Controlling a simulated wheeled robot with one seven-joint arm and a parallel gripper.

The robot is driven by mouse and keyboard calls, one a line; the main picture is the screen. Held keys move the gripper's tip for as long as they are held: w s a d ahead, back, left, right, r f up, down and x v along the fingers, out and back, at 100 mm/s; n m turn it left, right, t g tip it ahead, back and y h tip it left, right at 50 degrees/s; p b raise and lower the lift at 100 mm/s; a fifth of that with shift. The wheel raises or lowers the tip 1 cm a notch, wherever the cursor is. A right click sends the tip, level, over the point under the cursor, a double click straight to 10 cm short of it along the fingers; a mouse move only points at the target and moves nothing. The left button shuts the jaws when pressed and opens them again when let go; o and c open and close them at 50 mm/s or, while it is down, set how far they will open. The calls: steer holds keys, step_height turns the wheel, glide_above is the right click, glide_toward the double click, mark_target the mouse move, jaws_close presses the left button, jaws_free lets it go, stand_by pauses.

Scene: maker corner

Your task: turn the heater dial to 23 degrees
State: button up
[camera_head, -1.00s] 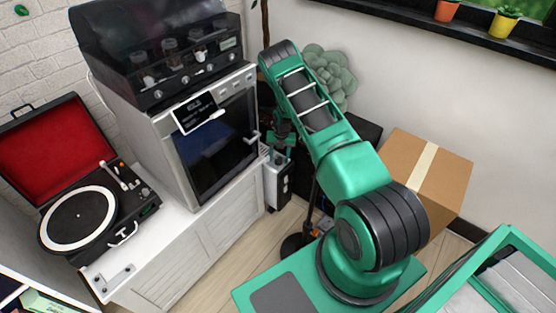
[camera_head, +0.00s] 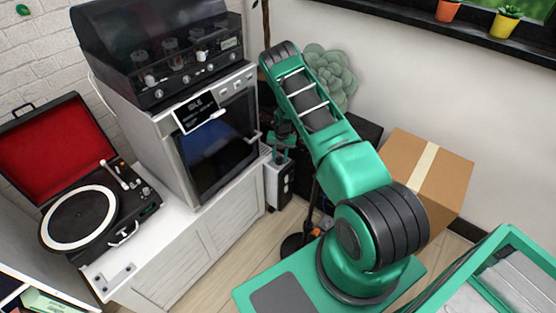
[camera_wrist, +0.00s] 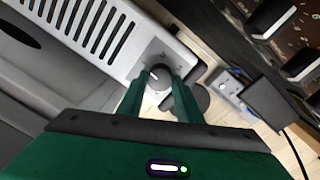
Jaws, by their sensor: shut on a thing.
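The heater (camera_head: 276,185) is a white unit on the floor beside the cabinet, below my arm in the head view. In the wrist view its white slatted top (camera_wrist: 95,28) shows, with a dark round dial (camera_wrist: 158,76) at its end. The dial has a white pointer mark; the numbers around it are too small to read. My gripper (camera_wrist: 160,84) is shut on the dial, one green finger on each side.
A white cabinet (camera_head: 175,262) stands left of the heater, carrying an oven-like machine (camera_head: 215,150) and a record player (camera_head: 80,218). A cardboard box (camera_head: 440,175) stands to the right.

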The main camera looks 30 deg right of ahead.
steer(key=m, duration=1.6)
steer(key=shift+a+h, duration=0.1)
steer(key=shift+h, duration=0.3)
steer(key=m, duration=0.5)
steer(key=shift+w, duration=0.1)
steer(key=m, duration=0.5)
steer(key=shift+f+m, duration=0.1)
steer(key=shift+m, duration=0.3)
steer(key=m, duration=0.5)
steer(key=shift+g, duration=0.4)
steer(key=m, duration=0.5)
steer(key=shift+m, duration=0.4)
steer(key=shift+d+m, duration=0.2)
steer(key=shift+m, duration=2.1)
